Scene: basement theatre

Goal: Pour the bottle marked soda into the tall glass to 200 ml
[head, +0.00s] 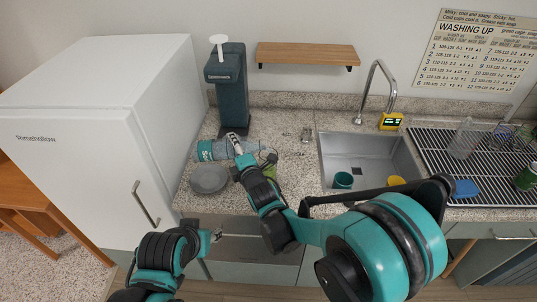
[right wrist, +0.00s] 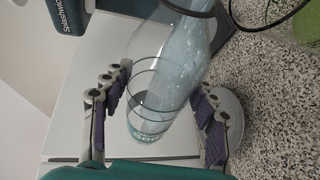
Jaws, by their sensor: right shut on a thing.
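A grey round dish (head: 208,179) sits just below the bottle. A dark teal dispenser (head: 228,85) stands behind it, a white fridge (head: 95,130) to the left.

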